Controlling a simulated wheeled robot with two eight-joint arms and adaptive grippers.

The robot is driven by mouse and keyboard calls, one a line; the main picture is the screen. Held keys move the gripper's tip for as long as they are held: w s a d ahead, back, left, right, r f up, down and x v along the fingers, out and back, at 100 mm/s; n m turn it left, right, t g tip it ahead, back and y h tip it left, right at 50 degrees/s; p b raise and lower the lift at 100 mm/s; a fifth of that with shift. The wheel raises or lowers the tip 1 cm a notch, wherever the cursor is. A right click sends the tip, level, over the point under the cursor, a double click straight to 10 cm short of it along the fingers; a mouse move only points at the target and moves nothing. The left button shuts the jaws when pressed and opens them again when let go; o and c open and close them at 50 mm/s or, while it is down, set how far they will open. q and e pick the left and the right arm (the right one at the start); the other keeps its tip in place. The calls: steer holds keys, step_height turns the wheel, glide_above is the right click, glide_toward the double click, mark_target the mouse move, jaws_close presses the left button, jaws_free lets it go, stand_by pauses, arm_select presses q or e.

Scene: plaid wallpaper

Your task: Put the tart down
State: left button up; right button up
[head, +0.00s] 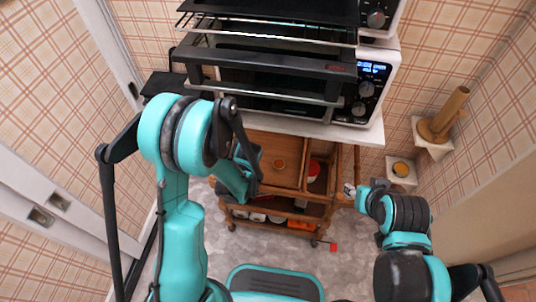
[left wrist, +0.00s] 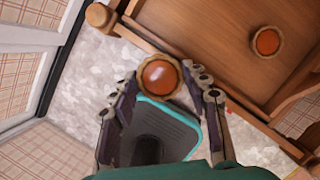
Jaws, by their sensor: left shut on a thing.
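My left gripper (left wrist: 162,100) is shut on a round tart (left wrist: 160,78) with a red-orange filling and pale crust, held between its fingertips. In the left wrist view the held tart is near the edge of the wooden cart (left wrist: 190,25), over the floor side. In the head view my left arm hides the held tart. A second, similar tart (left wrist: 267,41) lies on the cart's top; it also shows in the head view (head: 279,164). My right gripper (head: 349,190) is beside the cart's right side; its fingers are too small to read.
Ovens (head: 270,75) stand on a white counter (head: 355,133) behind the cart. A red item (head: 314,169) sits in the cart's right compartment. Bare wood surrounds the second tart. Small wall shelves (head: 402,181) are at right. A small red piece (head: 333,247) is on the floor.

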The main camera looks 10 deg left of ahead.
arm_select(q)
steer(key=w+f+b, duration=0.1)
steer(key=w, duration=0.2)
steer(key=w+f+b, duration=0.1)
steer(key=w+f, duration=0.1)
steer(key=w, duration=0.1)
steer(key=w+f+b, duration=0.1)
steer(key=w+f, duration=0.1)
steer(key=w, duration=0.2)
steer(key=shift+w+d+f, duration=0.1)
steer(key=shift+d+f, duration=0.05)
steer(key=shift+f, duration=0.05)
steer(key=w+f+b, duration=0.2)
steer(key=w, duration=0.1)
steer(key=shift+w+d+f, duration=0.1)
steer(key=shift+w+f, duration=0.2)
steer(key=shift+f, duration=0.05)
steer(key=shift+r, duration=0.15)
steer(key=o, duration=1.2)
steer(key=shift+c, duration=0.2)
